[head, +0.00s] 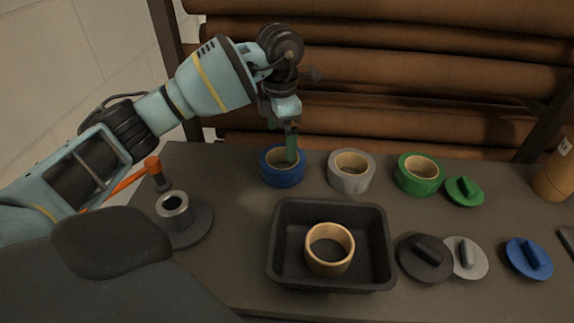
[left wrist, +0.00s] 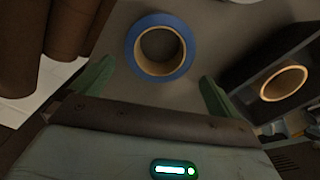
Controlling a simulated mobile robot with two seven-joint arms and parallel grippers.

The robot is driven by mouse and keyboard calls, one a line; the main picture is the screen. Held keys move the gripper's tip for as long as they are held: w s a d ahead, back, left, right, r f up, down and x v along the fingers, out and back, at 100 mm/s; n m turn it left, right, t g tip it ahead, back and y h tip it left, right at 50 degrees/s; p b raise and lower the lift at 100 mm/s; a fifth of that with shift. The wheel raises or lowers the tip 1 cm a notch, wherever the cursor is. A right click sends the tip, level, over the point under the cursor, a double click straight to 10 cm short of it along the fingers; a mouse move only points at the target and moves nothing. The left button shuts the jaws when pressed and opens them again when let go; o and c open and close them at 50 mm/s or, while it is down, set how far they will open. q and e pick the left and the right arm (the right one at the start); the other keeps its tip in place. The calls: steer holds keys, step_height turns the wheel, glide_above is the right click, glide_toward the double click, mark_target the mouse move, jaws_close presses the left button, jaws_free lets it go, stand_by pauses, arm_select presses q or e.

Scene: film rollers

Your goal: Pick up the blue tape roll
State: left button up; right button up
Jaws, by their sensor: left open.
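The blue tape roll (head: 283,177) lies flat on the dark table toward the back, left of the grey roll. My left gripper (head: 291,146) points down above it, and a green finger overlaps the roll's far side in the head view. In the left wrist view, the blue roll (left wrist: 186,45) with its tan core lies ahead of the two spread green fingers. The left gripper (left wrist: 154,82) is open with nothing between its fingers. Whether a finger touches the roll I cannot tell. My right gripper is not in view.
A grey roll (head: 364,184) and green roll (head: 436,187) stand to the right. A black tray (head: 283,255) in front holds a tan ring (head: 318,262). Green, black, grey and blue (head: 522,263) handled discs lie right. A metal spindle (head: 161,207) and orange-handled hammer (head: 135,179) are left.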

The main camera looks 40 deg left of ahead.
mark_target(281, 157)
arm_select(q)
steer(key=shift+a+f, duration=0.1)
steer(key=shift+f, duration=3.75)
steer(key=c, duration=0.8)
steer(key=shift+r, duration=0.2)
step_height(281, 157, up, 10)
steer(key=shift+f, duration=0.15)
